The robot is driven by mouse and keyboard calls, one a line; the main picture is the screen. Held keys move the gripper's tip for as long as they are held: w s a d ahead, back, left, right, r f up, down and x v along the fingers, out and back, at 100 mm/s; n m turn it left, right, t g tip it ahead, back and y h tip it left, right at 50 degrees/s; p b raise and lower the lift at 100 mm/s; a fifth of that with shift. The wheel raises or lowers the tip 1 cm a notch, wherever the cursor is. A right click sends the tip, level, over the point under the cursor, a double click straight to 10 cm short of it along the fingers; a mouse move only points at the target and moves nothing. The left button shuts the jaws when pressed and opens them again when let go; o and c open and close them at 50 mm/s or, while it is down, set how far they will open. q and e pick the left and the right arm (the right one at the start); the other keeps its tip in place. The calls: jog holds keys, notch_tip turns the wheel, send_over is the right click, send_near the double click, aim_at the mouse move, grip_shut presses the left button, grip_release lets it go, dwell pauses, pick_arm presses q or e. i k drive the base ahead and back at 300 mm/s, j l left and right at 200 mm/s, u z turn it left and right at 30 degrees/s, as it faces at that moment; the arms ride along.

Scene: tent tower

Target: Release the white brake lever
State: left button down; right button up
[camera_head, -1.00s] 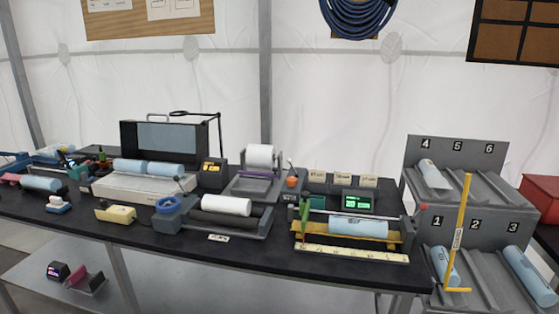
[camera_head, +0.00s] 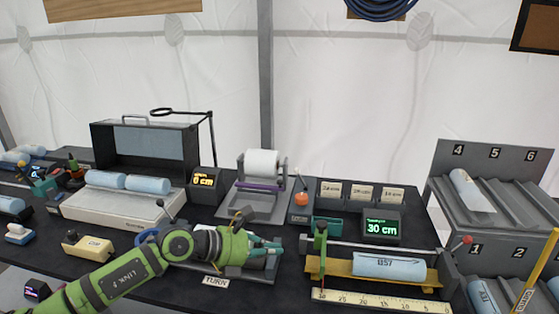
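My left arm comes in from the lower left, and its gripper (camera_head: 272,247) with teal fingertips is over the roller stand (camera_head: 268,272) labelled TURN. The arm and gripper hide much of the stand, its white roll and the blue ring (camera_head: 147,236). I cannot tell whether the fingers are apart or touch anything. Another thin pale-tipped lever (camera_head: 298,170) stands on a small grey block with an orange knob. I cannot tell which is the white brake lever. My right gripper is out of view.
A paper roll holder (camera_head: 250,208) stands behind the gripper. To the right are a 30 cm display (camera_head: 382,226), a yellow cradle with a blue roll (camera_head: 388,264), a ruler (camera_head: 380,301) and a grey numbered rack (camera_head: 448,152). A white tray (camera_head: 110,208) holds blue rolls at left.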

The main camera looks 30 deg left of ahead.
aim_at(296, 170)
jog(key=i+j, duration=0.85)
jog(key=j, duration=0.15)
